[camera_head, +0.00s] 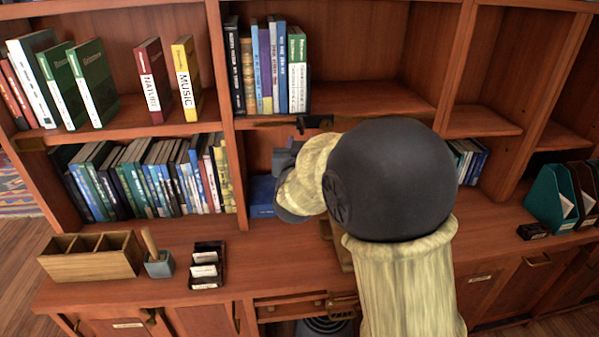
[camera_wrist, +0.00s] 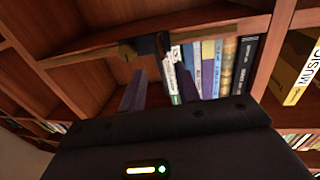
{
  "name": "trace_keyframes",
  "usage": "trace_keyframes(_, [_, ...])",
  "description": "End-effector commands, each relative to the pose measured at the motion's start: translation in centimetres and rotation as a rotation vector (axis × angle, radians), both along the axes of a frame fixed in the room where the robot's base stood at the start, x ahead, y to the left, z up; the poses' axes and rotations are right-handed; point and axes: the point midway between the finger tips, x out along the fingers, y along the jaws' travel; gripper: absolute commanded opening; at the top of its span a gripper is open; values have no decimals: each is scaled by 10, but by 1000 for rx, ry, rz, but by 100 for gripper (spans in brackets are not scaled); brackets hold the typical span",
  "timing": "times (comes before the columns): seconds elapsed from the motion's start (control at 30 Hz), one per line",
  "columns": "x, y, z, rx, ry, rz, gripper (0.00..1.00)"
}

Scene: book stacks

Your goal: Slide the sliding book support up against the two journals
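The sliding book support (camera_head: 315,123) shows as a dark piece at the front edge of the upper middle shelf, just right of the row of books. In the wrist view, which looks upside down, the support (camera_wrist: 150,45) sits on the rail, with its upright part close to the end books. A green-and-white volume (camera_head: 296,70) ends the row; I cannot tell which volumes are the two journals. My gripper (camera_wrist: 160,93) is open, its fingers apart and pointing at the support. In the head view my gripper (camera_head: 287,152) is below the shelf edge, partly hidden by my wrist.
A rail (camera_head: 270,123) runs along the shelf edge. The shelf right of the support (camera_head: 375,95) is bare. A wooden divider (camera_head: 222,75) stands left of the row. Packed books (camera_head: 150,178) fill the lower left shelf, and a blue box (camera_head: 262,195) is below my gripper.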

Motion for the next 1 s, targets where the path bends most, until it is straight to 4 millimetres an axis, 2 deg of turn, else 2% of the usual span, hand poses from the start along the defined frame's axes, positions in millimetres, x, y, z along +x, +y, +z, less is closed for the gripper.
trace_keyframes(0.03, [-12, 3, -1, 2, 0, 4, 32])
trace_keyframes(0.3, [-65, 4, -1, 2, -1, 0, 32])
trace_keyframes(0.5, [-97, 5, 0, 2, -3, -3, 32])
trace_keyframes(0.67, [-108, 6, 0, 0, -3, -5, 32])
trace_keyframes(1.0, [-108, 7, 0, 0, 2, -2, 32])
